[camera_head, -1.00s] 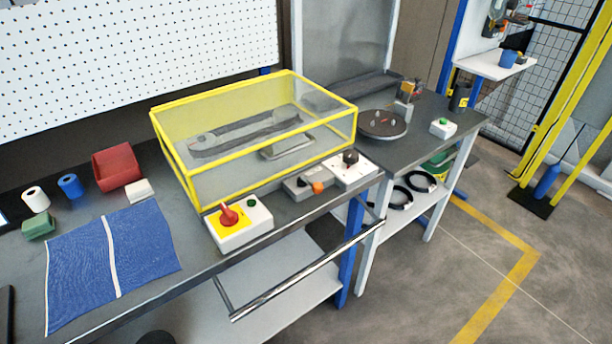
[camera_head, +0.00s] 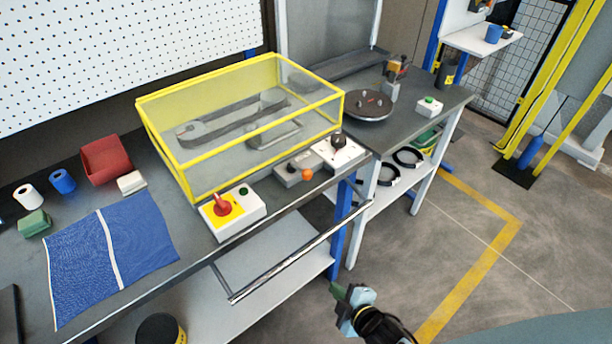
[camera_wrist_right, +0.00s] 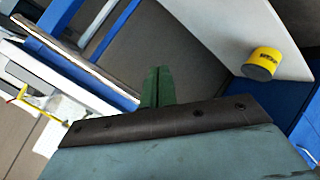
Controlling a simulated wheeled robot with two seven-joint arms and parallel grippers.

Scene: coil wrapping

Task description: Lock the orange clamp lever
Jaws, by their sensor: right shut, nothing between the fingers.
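A small grey block (camera_head: 288,173) with an orange knob (camera_head: 306,174) sits at the bench's front edge in the head view. A device with an orange-brown part (camera_head: 397,69) stands behind the round turntable (camera_head: 368,106). I cannot tell for sure which of these is the clamp lever. My right gripper (camera_head: 337,291) is low, in front of the benches and apart from both. Its green fingers are together and empty in the right wrist view (camera_wrist_right: 157,86). The wrist view shows no orange lever. My left gripper is out of view.
A yellow-framed clear guard (camera_head: 240,122) covers the bench's back part. A white box with a red rotary switch (camera_head: 232,213) and a white box with a black knob (camera_head: 338,152) flank the grey block. A metal rail (camera_head: 300,252) runs along the front. Open floor lies right.

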